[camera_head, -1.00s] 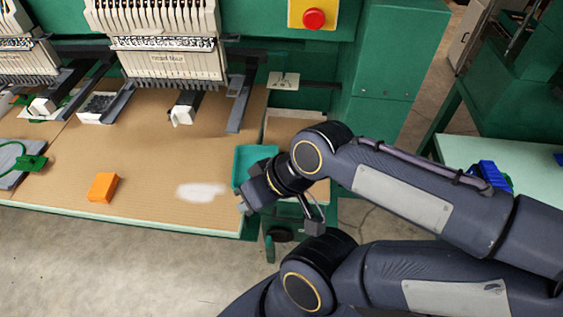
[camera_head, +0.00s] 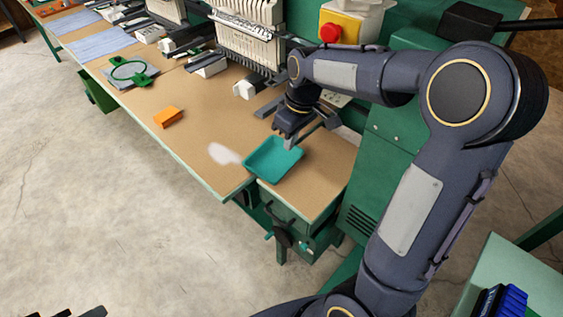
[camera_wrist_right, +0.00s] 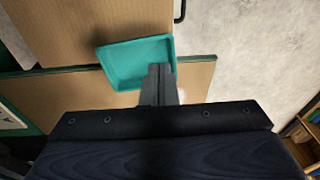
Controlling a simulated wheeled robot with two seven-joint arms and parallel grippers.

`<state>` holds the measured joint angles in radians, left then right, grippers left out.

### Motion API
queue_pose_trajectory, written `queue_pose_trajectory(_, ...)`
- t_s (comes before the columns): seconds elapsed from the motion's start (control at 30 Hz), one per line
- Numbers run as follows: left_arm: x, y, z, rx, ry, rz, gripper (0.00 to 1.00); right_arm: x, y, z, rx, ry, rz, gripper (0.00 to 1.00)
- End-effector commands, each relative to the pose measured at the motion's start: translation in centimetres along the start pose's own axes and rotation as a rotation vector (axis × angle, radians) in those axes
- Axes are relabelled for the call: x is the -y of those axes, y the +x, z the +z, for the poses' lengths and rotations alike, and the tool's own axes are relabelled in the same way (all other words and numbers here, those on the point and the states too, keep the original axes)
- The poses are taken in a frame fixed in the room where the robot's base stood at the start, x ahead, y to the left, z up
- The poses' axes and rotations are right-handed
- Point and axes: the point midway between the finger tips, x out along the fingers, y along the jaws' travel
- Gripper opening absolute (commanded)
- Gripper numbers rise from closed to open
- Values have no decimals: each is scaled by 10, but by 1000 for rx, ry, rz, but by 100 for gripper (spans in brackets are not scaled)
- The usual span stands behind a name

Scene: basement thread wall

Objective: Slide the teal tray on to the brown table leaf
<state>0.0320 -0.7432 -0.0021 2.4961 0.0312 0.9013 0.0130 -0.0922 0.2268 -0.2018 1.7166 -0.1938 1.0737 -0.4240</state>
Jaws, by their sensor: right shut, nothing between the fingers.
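The teal tray (camera_head: 273,160) lies across the seam between the main brown tabletop (camera_head: 195,115) and the brown table leaf (camera_head: 320,178) at its right end. In the right wrist view, the tray (camera_wrist_right: 130,62) overlaps both the leaf (camera_wrist_right: 70,25) and the main tabletop (camera_wrist_right: 60,100). My right gripper (camera_head: 291,147) is shut and empty at the tray's far side in the head view. Its fingers (camera_wrist_right: 160,85) hide one tray corner; whether they touch it I cannot tell. Dark parts at the bottom left edge may be my left gripper, too cut off to read.
An orange block (camera_head: 168,117) and a whitish patch (camera_head: 222,154) are on the main tabletop. Embroidery heads (camera_head: 245,45) stand along its back. Open floor lies in front.

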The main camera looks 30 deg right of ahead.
Motion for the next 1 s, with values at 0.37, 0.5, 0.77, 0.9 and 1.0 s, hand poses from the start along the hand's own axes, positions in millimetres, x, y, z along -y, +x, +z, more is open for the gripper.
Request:
queue_pose_trajectory(0.37,0,0,0,1,0,0,36,-32,56,-44,151,-158,59,0)
queue_pose_trajectory(0.5,0,-1,0,1,0,0,36,-33,72,-42,155,-160,59,0)
queue_pose_trajectory(0.77,-2,-5,-2,1,0,0,36,-36,119,-34,154,-157,59,0)
queue_pose_trajectory(0.9,-3,-6,-3,1,0,0,36,-37,139,-32,153,-158,59,0)
queue_pose_trajectory(1.0,-3,-7,-3,1,0,0,36,-38,147,-30,151,-157,60,0)
